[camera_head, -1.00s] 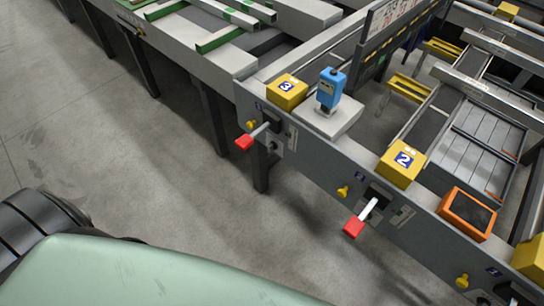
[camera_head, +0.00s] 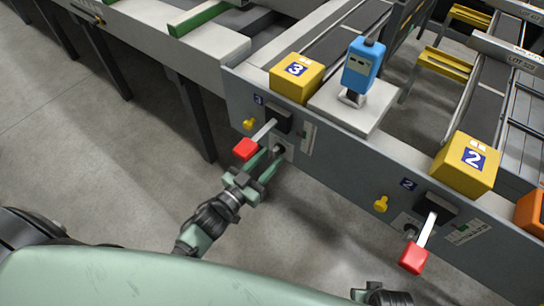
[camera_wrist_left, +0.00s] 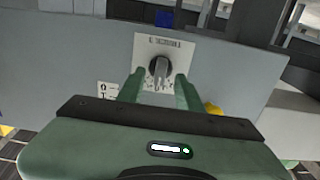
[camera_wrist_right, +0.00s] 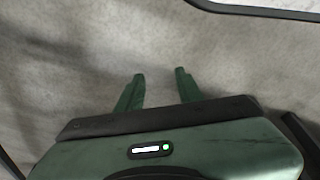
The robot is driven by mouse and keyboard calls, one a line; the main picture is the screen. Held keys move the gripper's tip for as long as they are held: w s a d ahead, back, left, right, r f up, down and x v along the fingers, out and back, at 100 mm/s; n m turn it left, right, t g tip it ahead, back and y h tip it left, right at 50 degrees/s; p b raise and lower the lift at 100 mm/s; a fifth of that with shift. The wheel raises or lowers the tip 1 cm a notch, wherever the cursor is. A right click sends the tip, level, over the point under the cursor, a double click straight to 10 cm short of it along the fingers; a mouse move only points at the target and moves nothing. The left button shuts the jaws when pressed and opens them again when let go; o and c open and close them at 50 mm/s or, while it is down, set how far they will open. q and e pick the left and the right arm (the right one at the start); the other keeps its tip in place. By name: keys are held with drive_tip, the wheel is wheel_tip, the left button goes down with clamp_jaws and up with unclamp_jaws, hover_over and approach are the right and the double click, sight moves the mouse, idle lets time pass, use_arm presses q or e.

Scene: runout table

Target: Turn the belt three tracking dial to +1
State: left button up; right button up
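The belt three tracking dial (camera_head: 279,149) is a dark knob on the grey front panel, below and right of the red-ended lever (camera_head: 246,149). In the left wrist view the dial (camera_wrist_left: 160,69) sits on a white scale plate, its grey grip bar close to upright; the scale marks are too small to read. My left gripper (camera_head: 267,161) is open in front of the dial. Its fingertips (camera_wrist_left: 160,77) show on either side of the knob, with no visible grip on it. My right gripper (camera_wrist_right: 160,74) is open and empty above the floor.
A yellow box marked 3 (camera_head: 297,78) and a blue device (camera_head: 362,66) stand above the panel. Belt two has a similar red lever (camera_head: 414,257) and yellow knob (camera_head: 381,203) to the right. The floor before the panel is clear.

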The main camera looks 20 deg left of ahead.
use_arm(q)
drive_tip(key=shift+x, duration=1.05)
clamp_jaws()
use_arm(e)
drive_tip(key=shift+w+r, duration=0.1)
drive_tip(key=shift+r, duration=0.3)
drive_tip(key=shift+r, duration=0.1)
use_arm(q)
drive_tip(key=shift+m+p, duration=0.35)
drive_tip(key=shift+m, duration=0.65)
drive_tip(key=shift+s+m, duration=0.1)
drive_tip(key=shift+m, duration=0.9)
use_arm(e)
drive_tip(key=f, duration=0.2)
drive_tip(key=s+f, duration=0.1)
drive_tip(key=shift+s+f, duration=0.15)
drive_tip(key=shift+f, duration=0.2)
